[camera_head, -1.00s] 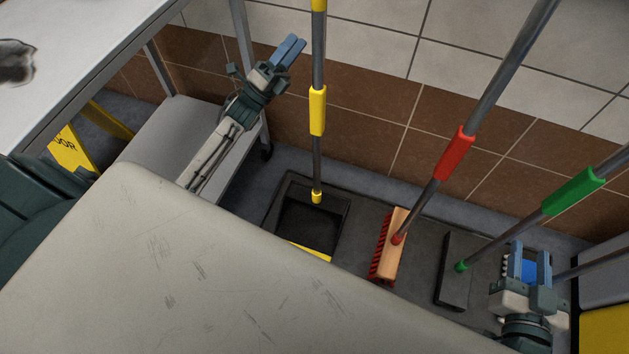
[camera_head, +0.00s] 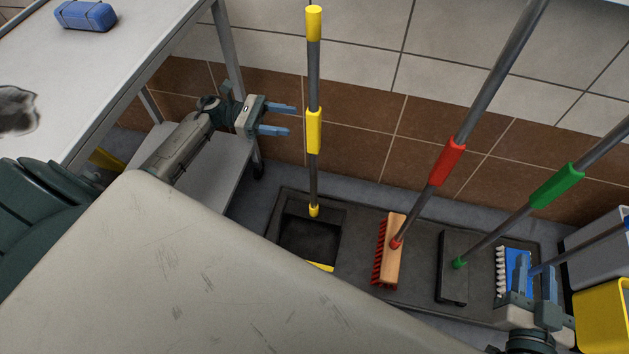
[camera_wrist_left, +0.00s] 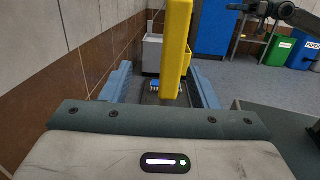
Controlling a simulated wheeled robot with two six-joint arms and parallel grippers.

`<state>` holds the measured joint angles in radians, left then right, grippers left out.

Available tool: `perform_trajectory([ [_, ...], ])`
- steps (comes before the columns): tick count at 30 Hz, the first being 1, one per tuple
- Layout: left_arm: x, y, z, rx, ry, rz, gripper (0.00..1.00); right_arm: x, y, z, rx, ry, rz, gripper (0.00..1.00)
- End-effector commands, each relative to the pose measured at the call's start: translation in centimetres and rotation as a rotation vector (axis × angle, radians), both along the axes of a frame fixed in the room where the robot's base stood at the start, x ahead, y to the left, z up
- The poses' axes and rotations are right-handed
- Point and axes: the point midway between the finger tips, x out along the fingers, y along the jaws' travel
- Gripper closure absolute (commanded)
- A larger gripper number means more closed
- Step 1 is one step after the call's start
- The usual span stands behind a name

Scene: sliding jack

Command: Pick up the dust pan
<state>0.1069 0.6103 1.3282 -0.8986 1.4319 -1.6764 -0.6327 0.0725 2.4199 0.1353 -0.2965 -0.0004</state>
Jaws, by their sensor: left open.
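The dust pan (camera_head: 312,236) stands in a dark floor tray, with a black pan and a yellow front edge. Its upright grey handle has a yellow grip (camera_head: 314,130) midway and a yellow top end. My left gripper (camera_head: 282,119) is open and empty. Its blue fingers point right toward the yellow grip, with a small gap in the head view. In the left wrist view the yellow grip (camera_wrist_left: 175,45) shows ahead, between the two fingers in the picture. My right gripper (camera_head: 535,281) is open at the lower right, near a blue brush; I see nothing held in it.
A red-bristled brush (camera_head: 390,250), a green-gripped tool (camera_head: 557,186) and a blue brush (camera_head: 517,266) stand right of the dust pan. A metal table (camera_head: 150,60) is at the left. A tiled wall (camera_head: 365,125) is close behind the handles.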

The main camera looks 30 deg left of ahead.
Motion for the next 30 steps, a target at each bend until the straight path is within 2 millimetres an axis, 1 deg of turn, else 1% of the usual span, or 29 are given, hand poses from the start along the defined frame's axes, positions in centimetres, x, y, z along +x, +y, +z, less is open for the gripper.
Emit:
perform_trajectory([
  [1,-0.4,0.3,-0.5,0.025,0.011,-0.015,0.45,0.0,0.0,0.2,0.001,0.004,0.000,0.64],
  [3,-0.6,0.0,-0.9,0.043,0.016,-0.029,0.45,-0.2,0.0,-0.1,0.002,0.025,0.001,0.64],
  [10,0.2,-3.5,-1.0,0.045,0.018,-0.032,0.45,-1.3,0.3,-2.5,0.010,0.157,0.011,0.64],
  [12,0.4,-4.2,-1.0,0.046,0.017,-0.032,0.45,-1.6,0.3,-3.1,0.012,0.185,0.012,0.64],
  [17,0.5,-5.1,-1.0,0.046,0.018,-0.030,0.45,-2.1,0.4,-3.8,0.015,0.229,0.016,0.64],
  [20,0.5,-6.1,-0.9,0.045,0.018,-0.030,0.45,-2.9,0.6,-4.9,0.019,0.294,0.022,0.64],
  [24,0.5,-7.8,-0.9,0.044,0.018,-0.031,0.45,-4.5,0.9,-6.8,0.028,0.413,0.032,0.64],
  [27,0.9,-9.1,-1.0,0.044,0.018,-0.030,0.45,-5.4,1.0,-7.7,0.031,0.472,0.038,0.64],
  [30,1.1,-9.8,-1.0,0.045,0.018,-0.030,0.45,-5.9,1.1,-8.3,0.033,0.505,0.042,0.64],
])
